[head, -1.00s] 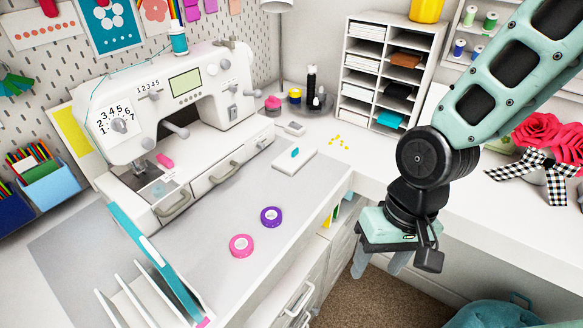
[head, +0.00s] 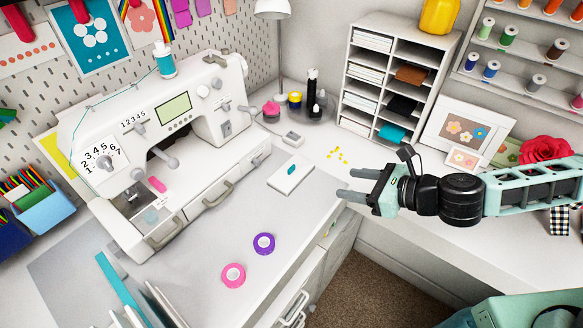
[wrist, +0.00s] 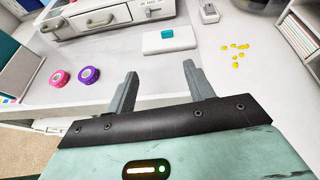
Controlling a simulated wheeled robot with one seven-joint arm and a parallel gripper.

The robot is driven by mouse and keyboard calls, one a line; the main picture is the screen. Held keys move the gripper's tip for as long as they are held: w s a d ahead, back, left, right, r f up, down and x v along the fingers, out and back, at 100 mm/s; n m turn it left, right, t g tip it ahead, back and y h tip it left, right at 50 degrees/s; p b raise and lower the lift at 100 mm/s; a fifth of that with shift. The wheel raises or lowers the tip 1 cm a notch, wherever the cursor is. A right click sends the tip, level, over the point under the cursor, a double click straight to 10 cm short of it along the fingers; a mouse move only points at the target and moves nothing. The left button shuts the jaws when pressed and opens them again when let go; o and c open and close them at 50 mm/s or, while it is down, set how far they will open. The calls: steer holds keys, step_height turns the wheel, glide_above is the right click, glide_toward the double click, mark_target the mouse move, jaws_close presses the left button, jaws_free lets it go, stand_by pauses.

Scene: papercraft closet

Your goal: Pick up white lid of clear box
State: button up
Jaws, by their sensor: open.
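A low white rectangular piece with a small teal handle on top (head: 290,175) lies on the white desk, right of the sewing machine; it looks like the white lid. Clear box walls under it cannot be made out. It also shows in the wrist view (wrist: 160,42), ahead of the fingers. My gripper (head: 344,184) is open and empty, to the right of the lid and apart from it. In the wrist view, the two spread fingers (wrist: 160,70) point toward the lid, with bare desk between.
The sewing machine (head: 160,140) stands left of the lid. Yellow bits (head: 337,155) lie behind and right of it. A paper organizer (head: 351,75) stands at the back. Purple (head: 264,243) and pink (head: 233,275) tape rolls lie in front. Desk around the lid is mostly clear.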

steer(key=w+b, duration=0.1)
steer(key=b, duration=0.2)
steer(key=w+m+t+b, duration=0.1)
steer(key=b, duration=0.3)
steer(key=shift+w+d+f, duration=0.15)
steer(key=shift+f, duration=0.2)
steer(key=shift+w+a+f+b, duration=0.1)
steer(key=shift+a+b, duration=0.1)
steer(key=shift+b, duration=0.85)
steer(key=b, duration=0.4)
glide_toward(293, 168)
steer(key=shift+w+a, duration=0.55)
steer(key=shift+a, duration=0.1)
steer(key=shift+f+p+x, duration=0.1)
steer(key=shift+p+x, duration=0.35)
steer(key=shift+x, duration=1.15)
steer(key=shift+f+p+x, duration=0.15)
steer(key=shift+p+x, duration=0.25)
steer(key=shift+x, duration=1.25)
steer(key=shift+s, duration=0.15)
steer(key=c, duration=1.1)
